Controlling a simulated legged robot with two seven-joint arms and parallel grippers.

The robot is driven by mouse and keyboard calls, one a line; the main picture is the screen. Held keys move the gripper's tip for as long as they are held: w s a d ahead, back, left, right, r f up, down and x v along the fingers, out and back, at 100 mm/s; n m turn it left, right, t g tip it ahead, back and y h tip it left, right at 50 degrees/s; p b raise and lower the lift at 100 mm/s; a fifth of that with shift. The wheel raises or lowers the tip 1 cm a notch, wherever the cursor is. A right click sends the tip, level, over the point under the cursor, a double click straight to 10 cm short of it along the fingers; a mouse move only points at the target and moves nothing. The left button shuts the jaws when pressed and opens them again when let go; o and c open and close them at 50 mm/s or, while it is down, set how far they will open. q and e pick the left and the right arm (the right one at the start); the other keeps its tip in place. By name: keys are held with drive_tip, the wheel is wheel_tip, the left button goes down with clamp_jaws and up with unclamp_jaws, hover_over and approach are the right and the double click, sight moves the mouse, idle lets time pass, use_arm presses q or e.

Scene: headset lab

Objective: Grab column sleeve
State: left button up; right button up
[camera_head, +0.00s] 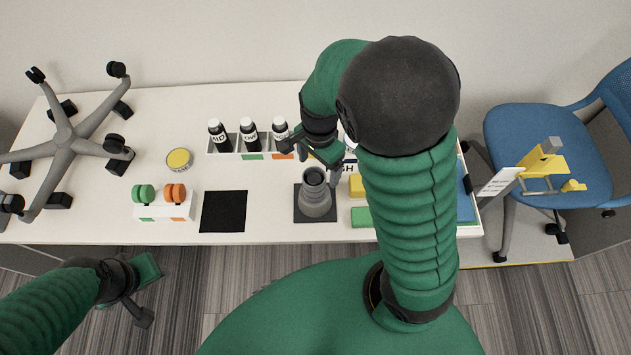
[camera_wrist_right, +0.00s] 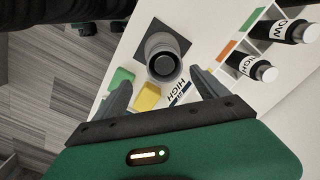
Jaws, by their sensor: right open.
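The column sleeve appears to be the grey stepped cylinder (camera_head: 316,196) standing upright on a dark square mat (camera_head: 301,214), right of the table's middle. In the right wrist view, the sleeve (camera_wrist_right: 164,60) shows its round open top, beyond and between the lines of the fingers. My right gripper (camera_head: 312,160) is above and just behind the sleeve in the head view. In the wrist view, its two fingers (camera_wrist_right: 163,92) are spread, with nothing between them. My left gripper (camera_head: 147,293) hangs off the table's front edge at lower left; its opening is unclear.
A white rack (camera_head: 227,147) with labelled bottles stands behind the sleeve. Yellow (camera_head: 357,186) and green (camera_head: 361,217) blocks lie right of it. An empty black mat (camera_head: 223,211) and a stand with green and orange discs (camera_head: 164,212) are left.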

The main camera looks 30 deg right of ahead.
sight(312, 175)
wheel_tip(312, 175, down, 3)
drive_tip(key=shift+r, duration=0.1)
drive_tip(key=f, duration=0.1)
drive_tip(key=w+f, duration=0.2)
drive_tip(key=f, duration=0.1)
drive_tip(key=shift+a+b, duration=0.3)
drive_tip(key=shift+a, duration=0.1)
drive_tip(key=f, duration=0.1)
drive_tip(key=s+f, duration=0.1)
drive_tip(key=f, duration=0.1)
drive_tip(key=shift+s+f, duration=0.2)
drive_tip(key=shift+f, duration=0.05)
drive_tip(key=shift+d+f, duration=0.1)
drive_tip(key=shift+f, duration=0.05)
drive_tip(key=shift+w+f, duration=0.1)
drive_tip(key=shift+w, duration=0.15)
drive_tip(key=shift+c, duration=1.3)
drive_tip(key=shift+s+a, duration=0.1)
drive_tip(key=shift+a, duration=0.1)
drive_tip(key=c, duration=1.2)
use_arm(q)
drive_tip(key=shift+w+a+f, duration=0.15)
drive_tip(key=shift+w+f, duration=0.55)
drive_tip(key=shift+f, duration=0.35)
use_arm(e)
drive_tip(key=shift+o, duration=0.2)
drive_tip(key=shift+d, duration=0.1)
